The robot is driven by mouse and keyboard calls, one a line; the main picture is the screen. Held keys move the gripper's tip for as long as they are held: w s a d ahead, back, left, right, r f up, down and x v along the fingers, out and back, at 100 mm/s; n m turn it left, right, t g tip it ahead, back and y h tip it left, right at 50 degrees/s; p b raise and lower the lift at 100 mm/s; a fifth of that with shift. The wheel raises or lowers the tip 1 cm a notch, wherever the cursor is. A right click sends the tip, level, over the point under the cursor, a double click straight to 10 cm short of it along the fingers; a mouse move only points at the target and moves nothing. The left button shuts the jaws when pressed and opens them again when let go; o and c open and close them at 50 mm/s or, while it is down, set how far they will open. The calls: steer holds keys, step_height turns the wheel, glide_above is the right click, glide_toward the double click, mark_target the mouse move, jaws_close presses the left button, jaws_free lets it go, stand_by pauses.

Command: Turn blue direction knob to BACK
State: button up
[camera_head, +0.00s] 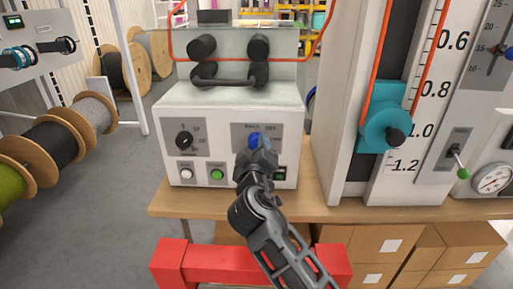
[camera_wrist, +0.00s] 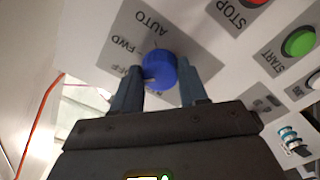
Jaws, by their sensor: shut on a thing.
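The blue direction knob (camera_head: 255,139) sits on a grey label plate (camera_head: 240,130) on the front of the white machine, right of a black knob. My gripper (camera_head: 257,152) reaches up to it from below and hides part of it. In the wrist view the round blue knob (camera_wrist: 159,69) lies between the two dark fingertips of my gripper (camera_wrist: 165,73). The jaws are shut on it. AUTO, FWD and a partly hidden OFF show on the plate, tilted. A pale mark shows on the knob's lower left, on the OFF side. BACK is not readable in the wrist view.
The machine (camera_head: 225,110) stands on a wooden bench (camera_head: 340,208). The black knob (camera_head: 184,140), white button (camera_head: 187,174) and green button (camera_head: 217,175) are left of my gripper. A turquoise part (camera_head: 383,120) stands right. Cable reels (camera_head: 55,140) are at left.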

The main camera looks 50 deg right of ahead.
steer(key=shift+n+p, duration=2.35)
steer(key=shift+n, duration=2.15)
steer(key=o, duration=1.1)
steer(key=shift+c, duration=0.2)
steer(key=b+v, duration=0.2)
steer(key=v, duration=0.5)
steer(key=shift+s+a, duration=0.25)
steer(key=shift+a, duration=0.1)
